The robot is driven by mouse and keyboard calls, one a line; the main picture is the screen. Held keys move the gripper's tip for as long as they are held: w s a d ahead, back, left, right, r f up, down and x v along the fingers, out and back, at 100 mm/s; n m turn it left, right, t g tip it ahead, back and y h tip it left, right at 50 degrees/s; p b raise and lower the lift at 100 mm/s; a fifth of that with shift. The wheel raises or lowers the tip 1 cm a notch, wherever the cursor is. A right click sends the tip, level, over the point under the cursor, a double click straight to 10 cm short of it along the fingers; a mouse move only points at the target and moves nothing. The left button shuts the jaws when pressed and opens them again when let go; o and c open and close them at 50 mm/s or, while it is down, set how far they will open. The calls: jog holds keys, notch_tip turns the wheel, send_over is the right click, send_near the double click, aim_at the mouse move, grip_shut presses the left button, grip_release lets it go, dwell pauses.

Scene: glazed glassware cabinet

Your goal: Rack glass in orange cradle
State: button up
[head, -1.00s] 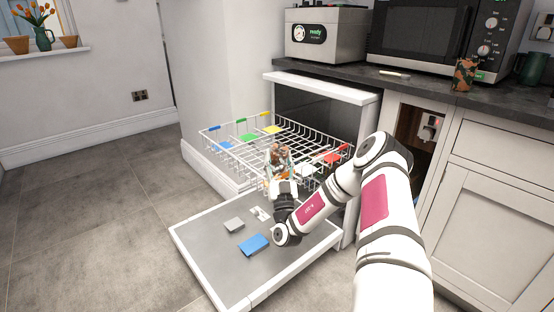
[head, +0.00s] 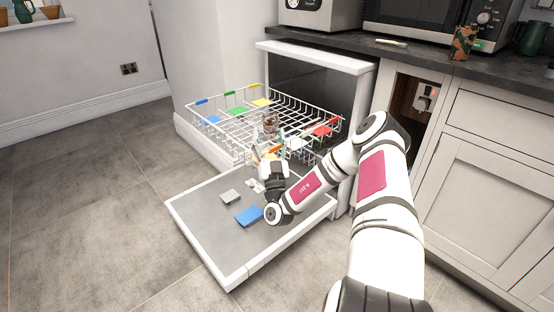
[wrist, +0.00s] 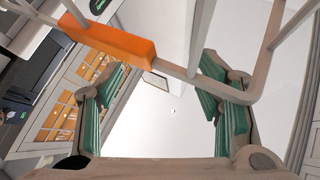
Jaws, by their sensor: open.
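A brownish see-through glass (head: 270,124) stands in the front part of the pulled-out wire rack (head: 235,137), seen in the head view. The orange marker of the cradle (head: 274,151) shows on the rack's front, partly behind my gripper (head: 269,151). In the wrist view the orange block (wrist: 105,37) sits on the rack's wire rim, close ahead of my gripper (wrist: 162,80). My gripper is open, its green-padded fingers apart with nothing between them. It is just in front of and below the glass. I cannot make out the glass in the wrist view.
Blue, green, yellow, red and white markers sit around the rack. The counter (head: 340,42) is above right. Floor at left is clear.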

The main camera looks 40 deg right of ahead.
jog(key=s+a+f+g+h, duration=0.1)
jog(key=s+a+f, duration=0.1)
jog(key=s+f, duration=0.5)
jog(key=shift+a+m, duration=0.2)
jog(key=shift+m, duration=0.1)
jog(key=shift+r, duration=0.15)
jog(key=shift+s, duration=0.1)
